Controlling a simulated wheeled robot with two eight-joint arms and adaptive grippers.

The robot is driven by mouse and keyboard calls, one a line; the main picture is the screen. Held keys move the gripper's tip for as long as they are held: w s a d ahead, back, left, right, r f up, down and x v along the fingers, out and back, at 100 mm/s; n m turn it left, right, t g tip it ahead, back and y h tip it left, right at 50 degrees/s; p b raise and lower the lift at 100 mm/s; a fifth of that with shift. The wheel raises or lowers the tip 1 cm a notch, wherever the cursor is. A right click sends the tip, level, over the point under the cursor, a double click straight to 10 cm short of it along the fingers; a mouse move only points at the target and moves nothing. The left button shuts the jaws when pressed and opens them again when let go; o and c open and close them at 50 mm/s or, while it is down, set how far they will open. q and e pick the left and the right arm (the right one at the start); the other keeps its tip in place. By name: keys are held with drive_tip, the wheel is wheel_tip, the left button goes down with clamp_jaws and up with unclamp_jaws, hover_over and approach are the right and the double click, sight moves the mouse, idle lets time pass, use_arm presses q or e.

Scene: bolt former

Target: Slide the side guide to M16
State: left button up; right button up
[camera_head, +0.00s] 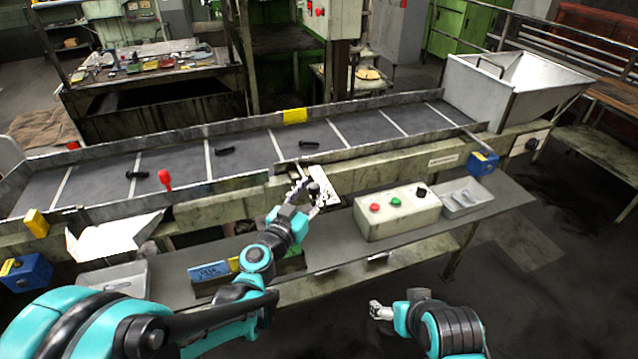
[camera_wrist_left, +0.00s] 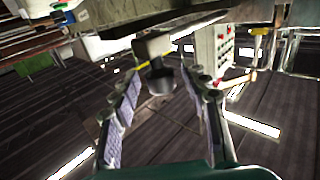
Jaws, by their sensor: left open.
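A dark round knob (camera_head: 314,187) sits at the front side of the conveyor, in front of a pale plate (camera_head: 327,181); any M16 mark there is too small to read. My left gripper (camera_head: 307,191) is at the knob with its fingers spread. In the left wrist view the dark knob (camera_wrist_left: 160,80) is between the open fingers (camera_wrist_left: 160,92), with gaps on both sides. The side guide itself is hard to make out near the gripper. My right gripper (camera_head: 379,311) hangs low at the bottom, away from the conveyor; its jaws are too small to judge.
Several dark bolts (camera_head: 225,151) lie on the conveyor belt (camera_head: 270,146). A button box (camera_head: 397,212) and a grey tray (camera_head: 466,199) are on the shelf to the right. A white hopper (camera_head: 512,86) stands at the conveyor's right end.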

use_arm(q)
drive_tip(key=shift+b+x, duration=0.4)
drive_tip(key=shift+x, duration=1.95)
clamp_jaws()
